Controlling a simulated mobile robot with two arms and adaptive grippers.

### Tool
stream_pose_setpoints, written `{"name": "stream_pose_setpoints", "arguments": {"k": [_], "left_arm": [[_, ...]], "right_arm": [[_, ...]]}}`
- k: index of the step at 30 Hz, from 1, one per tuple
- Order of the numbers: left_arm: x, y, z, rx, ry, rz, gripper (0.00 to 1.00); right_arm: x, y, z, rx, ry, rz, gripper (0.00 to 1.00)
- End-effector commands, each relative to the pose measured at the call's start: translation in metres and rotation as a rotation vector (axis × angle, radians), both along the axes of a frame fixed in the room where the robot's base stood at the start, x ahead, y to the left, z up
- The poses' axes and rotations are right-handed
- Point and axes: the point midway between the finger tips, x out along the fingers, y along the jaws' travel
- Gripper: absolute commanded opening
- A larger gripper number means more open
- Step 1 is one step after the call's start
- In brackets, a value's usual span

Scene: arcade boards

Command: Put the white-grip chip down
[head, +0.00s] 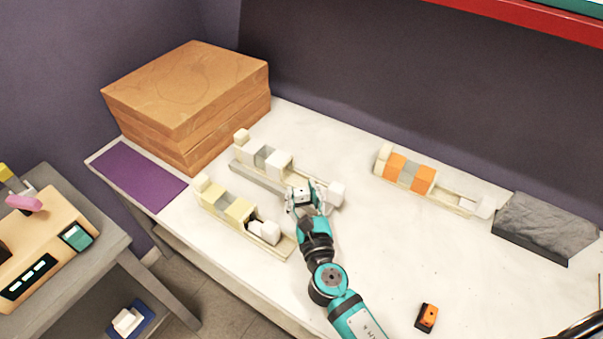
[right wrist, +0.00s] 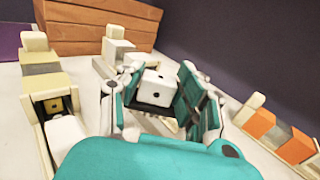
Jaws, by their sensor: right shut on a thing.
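The white-grip chip (right wrist: 157,88) shows in the right wrist view as a pale block with dark dots, between my fingers. My right gripper (head: 302,194) is shut on it in the head view, over the right part of the middle board (head: 262,181). That board carries white and grey blocks (head: 278,164) on its left and a white end block (head: 336,193) on its right. The gripper hides the board's slot under it, so I cannot tell whether the chip touches the board. My left gripper is not in view.
A board with yellowish blocks (head: 238,212) lies nearer, left of my arm. A board with orange blocks (head: 423,180) and a dark grey slab (head: 548,228) are to the right. Stacked wooden boxes (head: 190,100) stand behind. An orange-black chip (head: 427,318) lies on clear table.

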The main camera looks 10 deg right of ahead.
Motion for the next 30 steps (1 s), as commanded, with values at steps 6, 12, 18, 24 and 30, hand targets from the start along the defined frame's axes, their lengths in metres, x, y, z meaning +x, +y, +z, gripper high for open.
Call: {"name": "stream_pose_setpoints", "arguments": {"k": [6, 12, 18, 24, 30], "left_arm": [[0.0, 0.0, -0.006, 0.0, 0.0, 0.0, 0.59], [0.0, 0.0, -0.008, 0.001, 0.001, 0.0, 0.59], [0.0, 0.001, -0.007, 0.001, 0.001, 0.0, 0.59], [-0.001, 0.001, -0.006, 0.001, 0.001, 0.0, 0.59], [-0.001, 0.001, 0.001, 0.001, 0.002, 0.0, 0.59]], "right_arm": [[-0.038, 0.007, 0.002, -0.001, 0.0, 0.001, 0.0], [-0.05, 0.01, 0.005, -0.001, -0.002, 0.001, 0.0], [-0.051, 0.01, 0.006, -0.001, -0.002, 0.0, 0.0], [-0.046, 0.009, 0.006, -0.002, -0.003, 0.0, 0.0], [-0.003, 0.001, 0.004, -0.004, -0.005, -0.001, 0.0]]}}
